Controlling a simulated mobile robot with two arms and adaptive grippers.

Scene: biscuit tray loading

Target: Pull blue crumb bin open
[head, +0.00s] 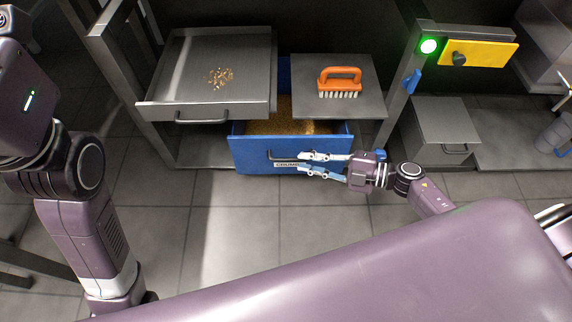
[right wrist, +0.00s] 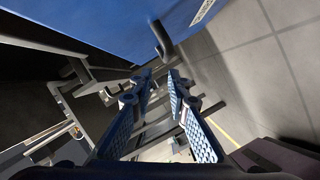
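The blue crumb bin (head: 245,155) sits low under the work surface and is drawn out, with golden crumbs (head: 285,127) visible inside. Its dark bar handle (head: 270,155) is on the front, above a white label (head: 285,165). My right gripper (head: 303,162) is at the right part of the handle, its two pale fingers apart. In the right wrist view the blue finger pads (right wrist: 158,76) have a gap between them, and the handle end (right wrist: 163,40) shows just beyond the tips. I cannot tell whether they touch it. My left arm shows at left; its gripper is out of frame.
A metal tray (head: 165,105) with a few crumbs is above left of the bin. An orange brush (head: 340,82) lies on a grey plate (head: 365,105) above right. A grey box (head: 440,120) stands further right. The tiled floor in front of the bin is clear.

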